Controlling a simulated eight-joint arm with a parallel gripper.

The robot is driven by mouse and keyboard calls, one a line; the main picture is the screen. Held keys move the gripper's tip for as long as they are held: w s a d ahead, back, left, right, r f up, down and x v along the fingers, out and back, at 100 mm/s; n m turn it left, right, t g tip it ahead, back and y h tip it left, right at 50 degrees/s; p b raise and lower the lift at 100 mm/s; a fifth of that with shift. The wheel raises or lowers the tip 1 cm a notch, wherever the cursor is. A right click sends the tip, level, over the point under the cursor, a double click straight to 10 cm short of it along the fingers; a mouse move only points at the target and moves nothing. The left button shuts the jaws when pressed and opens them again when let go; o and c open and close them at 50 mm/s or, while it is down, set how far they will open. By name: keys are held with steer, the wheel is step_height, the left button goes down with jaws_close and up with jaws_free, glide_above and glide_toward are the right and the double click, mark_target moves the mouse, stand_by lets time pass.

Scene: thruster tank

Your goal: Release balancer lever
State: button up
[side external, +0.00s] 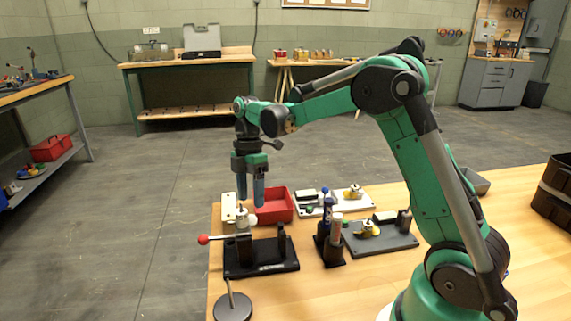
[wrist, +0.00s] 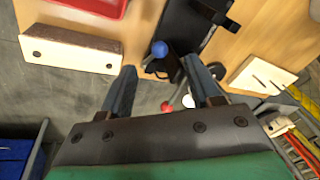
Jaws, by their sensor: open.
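The balancer is a black base (side external: 262,258) with upright posts near the table's left edge. A lever with a red knob (side external: 203,239) sticks out to its left. In the wrist view the red knob (wrist: 167,107) shows low between the fingers, beside a pale part. A blue ball (wrist: 159,49) shows beside the black base (wrist: 185,25), just beyond the fingertips. My gripper (side external: 250,202) points down above the balancer's left end, fingers apart and empty. The wrist view shows the open fingers (wrist: 160,68) too. Whether a finger touches the lever cannot be told.
A red tray (side external: 274,207) lies behind the balancer. A black tool holder (side external: 329,252) stands to its right, with a grey board (side external: 379,240) beyond. A round dark disc with a thin rod (side external: 232,308) stands in front. The table's left edge is close.

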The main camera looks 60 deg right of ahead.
steer(key=m+t+y, duration=0.1)
steer(key=m, duration=0.2)
steer(key=s+f+m+y, duration=0.1)
steer(key=m, duration=0.3)
steer(key=d+f+m+t+y, duration=0.1)
steer(key=m, duration=0.3)
steer(key=shift+s+t, duration=0.25)
steer(key=shift+t, duration=0.05)
steer(key=m, duration=0.2)
steer(key=m+t, duration=0.1)
steer(key=m, duration=0.1)
steer(key=m+y, duration=0.1)
steer(key=m, duration=0.1)
steer(key=shift+s+d+f+t, duration=0.2)
steer(key=shift+s+t, duration=0.1)
steer(key=shift+s, duration=0.1)
steer(key=m, duration=0.1)
steer(key=m+t, duration=0.1)
steer(key=m, duration=0.2)
steer(key=shift+s+d+r+y, duration=0.1)
steer(key=shift+s+y, duration=0.15)
steer(key=shift+y, duration=0.15)
steer(key=shift+m+t, duration=0.3)
steer(key=shift+m, duration=0.1)
steer(key=shift+x, duration=2.75)
steer(key=shift+c, duration=0.3)
jaws_close()
